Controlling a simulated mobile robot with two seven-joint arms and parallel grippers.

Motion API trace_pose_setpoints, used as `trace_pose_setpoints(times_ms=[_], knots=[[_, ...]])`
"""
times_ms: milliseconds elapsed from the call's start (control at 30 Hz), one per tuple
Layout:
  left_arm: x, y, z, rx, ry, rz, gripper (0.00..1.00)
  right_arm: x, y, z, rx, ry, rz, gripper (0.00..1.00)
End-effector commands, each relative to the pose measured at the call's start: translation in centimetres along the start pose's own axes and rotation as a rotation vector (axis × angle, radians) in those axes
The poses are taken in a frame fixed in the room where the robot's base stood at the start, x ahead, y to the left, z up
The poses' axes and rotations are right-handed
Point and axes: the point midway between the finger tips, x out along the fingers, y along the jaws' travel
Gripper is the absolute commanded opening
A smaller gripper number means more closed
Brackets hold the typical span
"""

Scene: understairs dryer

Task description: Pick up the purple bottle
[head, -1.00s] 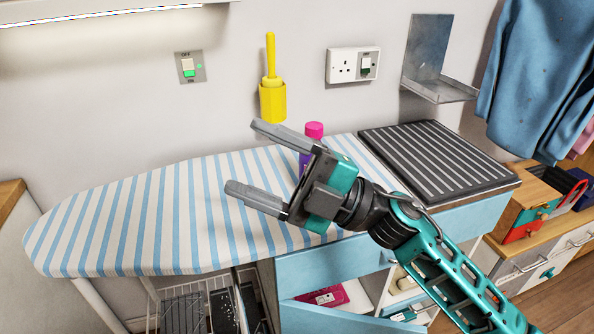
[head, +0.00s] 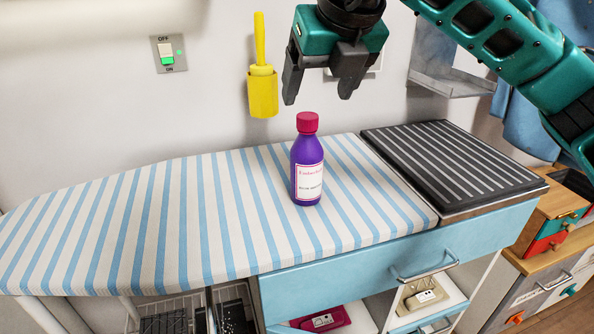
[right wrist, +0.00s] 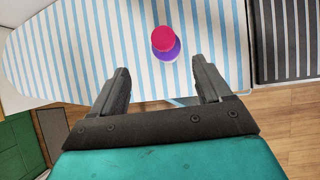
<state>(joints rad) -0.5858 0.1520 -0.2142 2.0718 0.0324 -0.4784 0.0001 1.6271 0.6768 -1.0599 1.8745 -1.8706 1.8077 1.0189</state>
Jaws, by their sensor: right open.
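The purple bottle (head: 307,168), with a pink-red cap and a white label, stands upright on the striped ironing board (head: 120,225). My right gripper (head: 317,98) is open and empty, pointing down just above the bottle's cap in the head view. In the right wrist view the bottle (right wrist: 170,53) shows from above, cap foremost. It lies beyond the fingertips, roughly between their lines and a little right of the middle. The open right gripper (right wrist: 163,75) does not touch it. My left gripper is in neither view.
A dark ribbed mat (head: 450,160) lies on the counter right of the board. A yellow holder with a handle (head: 262,92) hangs on the wall behind, left of the gripper. A metal wall shelf (head: 450,80) is behind my right arm. The board left of the bottle is clear.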

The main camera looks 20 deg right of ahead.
Motion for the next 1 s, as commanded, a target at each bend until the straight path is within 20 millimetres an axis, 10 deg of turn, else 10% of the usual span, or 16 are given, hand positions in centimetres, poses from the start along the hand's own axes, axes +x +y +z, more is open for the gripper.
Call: trace_pose_setpoints(times_ms=[1000], knots=[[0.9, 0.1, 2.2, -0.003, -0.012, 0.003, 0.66, 12.3, -0.8, 0.5, 0.011, -0.015, -0.027, 0.78]])
